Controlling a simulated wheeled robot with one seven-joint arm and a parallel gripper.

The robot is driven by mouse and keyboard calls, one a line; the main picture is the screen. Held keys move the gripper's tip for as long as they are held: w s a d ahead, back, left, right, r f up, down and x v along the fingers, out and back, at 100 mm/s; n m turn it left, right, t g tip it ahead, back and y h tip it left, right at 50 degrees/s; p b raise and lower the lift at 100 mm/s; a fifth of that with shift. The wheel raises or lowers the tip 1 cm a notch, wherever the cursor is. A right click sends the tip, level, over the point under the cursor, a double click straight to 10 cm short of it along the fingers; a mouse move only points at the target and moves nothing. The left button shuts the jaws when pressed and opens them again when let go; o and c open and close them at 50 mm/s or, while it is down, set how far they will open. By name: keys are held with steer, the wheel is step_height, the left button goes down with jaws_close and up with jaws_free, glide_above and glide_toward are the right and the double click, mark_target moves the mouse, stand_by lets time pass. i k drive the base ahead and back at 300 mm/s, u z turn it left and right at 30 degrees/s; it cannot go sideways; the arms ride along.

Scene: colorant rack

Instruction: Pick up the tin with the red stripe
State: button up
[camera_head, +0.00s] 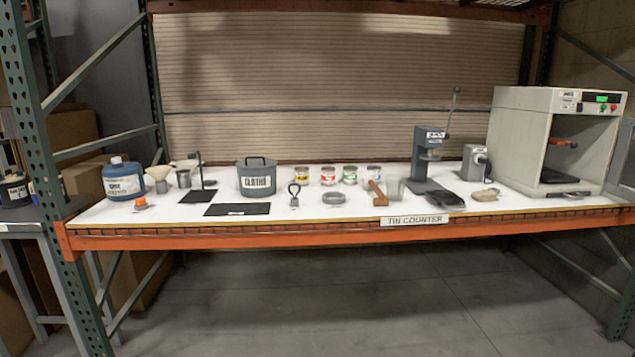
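The tin with the red stripe (328,176) stands upright on the white counter top, second from the left in a row of small tins near the middle. A tin with a yellow stripe (302,175) is on its left. A tin with a green stripe (350,175) is on its right, then a tin with a bluish label (374,174). The tins stand close together with narrow gaps. My gripper is not in view.
A grey cloths bin (257,177) stands left of the tins. A key-like tool (294,194), a grey ring (334,198) and a brown-handled tool (377,193) lie in front. A press (426,158) and a white machine (552,140) stand at right. An orange beam (300,240) edges the counter.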

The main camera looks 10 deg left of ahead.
mark_target(328, 177)
steer(key=z, duration=0.05)
steer(key=i, duration=1.55)
steer(key=z, duration=0.05)
